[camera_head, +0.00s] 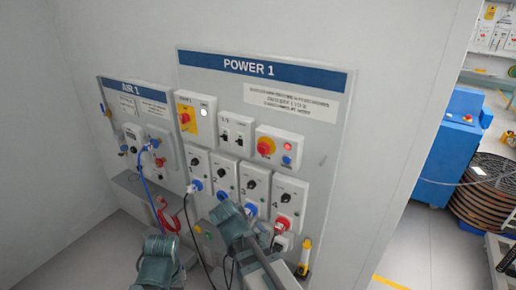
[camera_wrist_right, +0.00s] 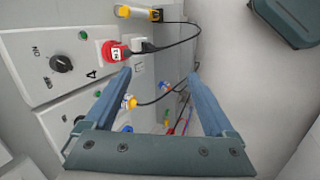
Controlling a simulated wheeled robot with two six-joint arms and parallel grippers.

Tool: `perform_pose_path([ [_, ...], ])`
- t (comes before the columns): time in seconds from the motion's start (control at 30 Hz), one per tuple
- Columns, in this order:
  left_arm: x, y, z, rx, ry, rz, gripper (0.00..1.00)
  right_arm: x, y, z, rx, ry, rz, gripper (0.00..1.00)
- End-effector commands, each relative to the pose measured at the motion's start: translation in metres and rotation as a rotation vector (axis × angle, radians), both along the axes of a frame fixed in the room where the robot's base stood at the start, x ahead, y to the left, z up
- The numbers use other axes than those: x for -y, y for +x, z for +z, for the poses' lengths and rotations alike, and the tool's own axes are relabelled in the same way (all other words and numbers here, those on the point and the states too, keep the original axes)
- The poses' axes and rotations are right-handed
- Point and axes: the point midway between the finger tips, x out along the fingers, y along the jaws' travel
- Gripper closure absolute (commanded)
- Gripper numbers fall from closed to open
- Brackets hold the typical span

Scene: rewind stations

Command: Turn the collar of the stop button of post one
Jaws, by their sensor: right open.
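The POWER 1 board (camera_head: 338,135) stands on the wall in the head view. The stop button (camera_head: 264,147), red with a yellow collar, is on a white box at its upper right, beside a red lamp and a blue button. My right arm (camera_head: 245,245) reaches up from below, its end in front of the lower sockets, below and apart from the stop button. In the right wrist view my right gripper (camera_wrist_right: 160,72) is open and nothing is between its fingers. A red plug (camera_wrist_right: 116,51) shows just left of its fingertips. My left arm (camera_head: 160,262) is low at left; its jaws are not visible.
A red switch on a yellow plate (camera_head: 184,118) is on the board's upper left. Numbered socket boxes with black knobs (camera_head: 285,198) and plugs run below. The AIR 1 board (camera_head: 165,112) is at left, with hanging hoses. A blue cabinet (camera_head: 450,150) stands right.

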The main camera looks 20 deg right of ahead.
Motion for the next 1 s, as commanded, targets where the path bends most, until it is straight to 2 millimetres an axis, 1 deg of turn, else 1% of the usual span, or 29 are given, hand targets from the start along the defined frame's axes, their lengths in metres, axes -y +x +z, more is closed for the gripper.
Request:
perform_pose_path([
  [0.1, 0.000, 0.000, 0.003, 0.000, 0.000, 0.000, 1.00, 0.014, 0.015, 0.019, -0.014, -0.152, 0.128, 0.11],
  [0.17, 0.000, 0.000, 0.004, 0.000, 0.000, 0.001, 1.00, 0.020, 0.024, 0.030, -0.029, -0.249, 0.206, 0.11],
  [0.27, 0.000, 0.000, 0.004, 0.000, 0.000, 0.001, 1.00, 0.027, 0.042, 0.057, -0.073, -0.454, 0.363, 0.11],
  [0.3, 0.000, 0.000, 0.004, 0.000, 0.000, 0.001, 1.00, 0.028, 0.050, 0.070, -0.100, -0.554, 0.434, 0.11],
  [0.37, 0.000, 0.000, 0.004, 0.000, 0.000, 0.001, 1.00, 0.026, 0.063, 0.094, -0.148, -0.713, 0.538, 0.11],
  [0.4, 0.000, 0.000, 0.004, 0.000, 0.000, 0.001, 1.00, 0.023, 0.071, 0.109, -0.185, -0.817, 0.601, 0.11],
  [0.5, 0.000, 0.000, 0.004, 0.000, 0.000, 0.000, 1.00, 0.011, 0.086, 0.145, -0.276, -1.048, 0.721, 0.11],
  [0.6, 0.000, 0.000, 0.004, 0.000, 0.000, 0.000, 1.00, -0.001, 0.096, 0.172, -0.359, -1.221, 0.793, 0.11],
  [0.7, 0.000, 0.000, 0.004, 0.000, 0.000, 0.000, 1.00, -0.010, 0.101, 0.190, -0.416, -1.331, 0.831, 0.11],
  [0.77, 0.000, 0.000, 0.004, 0.000, 0.000, 0.000, 1.00, -0.014, 0.103, 0.196, -0.437, -1.368, 0.842, 0.11],
  [0.87, 0.000, 0.000, 0.004, 0.000, 0.000, 0.000, 1.00, -0.016, 0.103, 0.200, -0.452, -1.394, 0.848, 0.11],
  [1.0, 0.000, 0.000, 0.004, 0.000, 0.000, 0.000, 1.00, -0.016, 0.104, 0.200, -0.453, -1.395, 0.849, 0.11],
])
